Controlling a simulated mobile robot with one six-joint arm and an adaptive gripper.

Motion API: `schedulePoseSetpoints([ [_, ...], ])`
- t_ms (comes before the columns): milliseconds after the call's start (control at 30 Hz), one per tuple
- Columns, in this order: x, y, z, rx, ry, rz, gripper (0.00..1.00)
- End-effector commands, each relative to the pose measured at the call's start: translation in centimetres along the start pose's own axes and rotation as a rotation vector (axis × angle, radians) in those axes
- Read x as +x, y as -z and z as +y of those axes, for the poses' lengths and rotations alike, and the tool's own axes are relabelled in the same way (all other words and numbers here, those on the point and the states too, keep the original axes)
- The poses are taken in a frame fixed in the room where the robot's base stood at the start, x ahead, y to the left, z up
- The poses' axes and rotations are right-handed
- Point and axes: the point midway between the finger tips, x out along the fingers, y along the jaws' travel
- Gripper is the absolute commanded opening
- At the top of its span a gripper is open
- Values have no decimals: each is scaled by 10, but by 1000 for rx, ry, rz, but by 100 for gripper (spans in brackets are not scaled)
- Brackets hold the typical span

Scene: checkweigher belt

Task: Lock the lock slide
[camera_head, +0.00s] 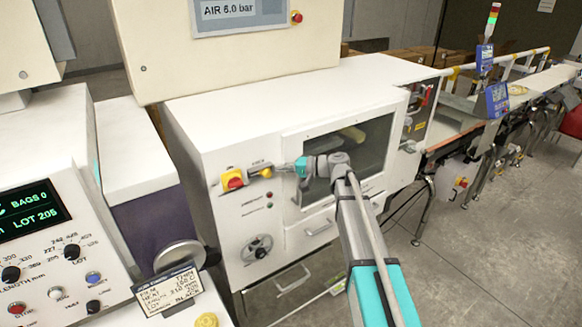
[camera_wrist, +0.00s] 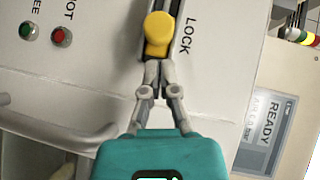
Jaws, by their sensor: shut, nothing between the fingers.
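The lock slide's yellow knob (camera_wrist: 158,33) sits in a dark slot (camera_wrist: 172,6) beside the word LOCK on the white cabinet front. Part of the slot shows beyond the knob at the top of the wrist view. The slot's near end is hidden by my fingers. My gripper (camera_wrist: 152,68) is shut and empty, its tips right at the knob's near side; I cannot tell whether they touch it. In the head view, my gripper (camera_head: 278,170) reaches leftward across the cabinet front to the small yellow knob (camera_head: 266,172).
A red-and-yellow rotary switch (camera_head: 232,180) lies just left of the slide. Green and red buttons (camera_wrist: 61,37) are nearby. A windowed door (camera_head: 365,140) is behind my arm, with a drawer handle (camera_head: 319,227) below. A READY display (camera_wrist: 268,130) stands to the side.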

Motion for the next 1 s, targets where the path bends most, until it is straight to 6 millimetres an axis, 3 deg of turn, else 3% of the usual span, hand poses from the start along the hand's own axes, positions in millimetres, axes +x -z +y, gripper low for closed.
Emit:
schedulePoseSetpoints([
  [567, 8, -8, 0, 0, 0, 1, 0],
  [1000, 32, -32, -9, 1, 0, -1, 0],
])
